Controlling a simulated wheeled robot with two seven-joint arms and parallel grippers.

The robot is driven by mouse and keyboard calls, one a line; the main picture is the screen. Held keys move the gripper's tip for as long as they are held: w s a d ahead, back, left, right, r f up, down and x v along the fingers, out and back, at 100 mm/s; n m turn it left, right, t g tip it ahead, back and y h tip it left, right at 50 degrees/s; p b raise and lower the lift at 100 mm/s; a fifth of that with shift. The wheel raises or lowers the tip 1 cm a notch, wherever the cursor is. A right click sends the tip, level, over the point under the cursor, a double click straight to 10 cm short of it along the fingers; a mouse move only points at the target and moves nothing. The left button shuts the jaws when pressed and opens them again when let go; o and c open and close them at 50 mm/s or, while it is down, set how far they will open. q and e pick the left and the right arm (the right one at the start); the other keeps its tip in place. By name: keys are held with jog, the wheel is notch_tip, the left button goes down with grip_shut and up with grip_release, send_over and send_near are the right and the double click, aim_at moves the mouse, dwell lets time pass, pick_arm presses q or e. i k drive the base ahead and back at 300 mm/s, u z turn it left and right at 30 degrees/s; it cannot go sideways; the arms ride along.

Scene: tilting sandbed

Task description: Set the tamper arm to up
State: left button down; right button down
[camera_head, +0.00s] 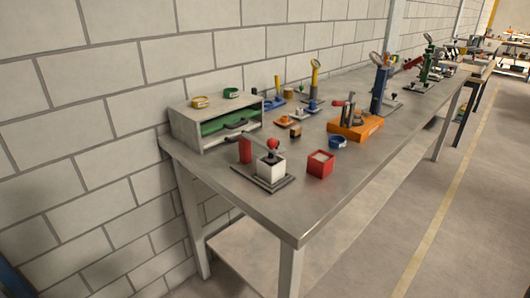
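A small device on a dark base plate (284,184) stands near the front left of the bench. It has a red post (245,151), a white open-topped box (270,169) and a thin arm with a red knob (273,144). This looks like the tamper. Its arm reaches from the post over the box and appears lowered, roughly level; whether it touches anything inside cannot be told. Neither of my grippers is in view.
A grey metal bench (330,205) runs along the block wall. A grey shelf box (190,128) stands behind the device, a red box (320,164) and blue ring (337,141) to its right. An orange-based lever device (355,126) stands farther back. The bench's front corner is clear.

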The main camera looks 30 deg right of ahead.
aim_at(270, 146)
jog(key=k, duration=1.1)
jog(key=z, duration=1.1)
jog(key=i, duration=0.85)
jog(key=u, duration=0.4)
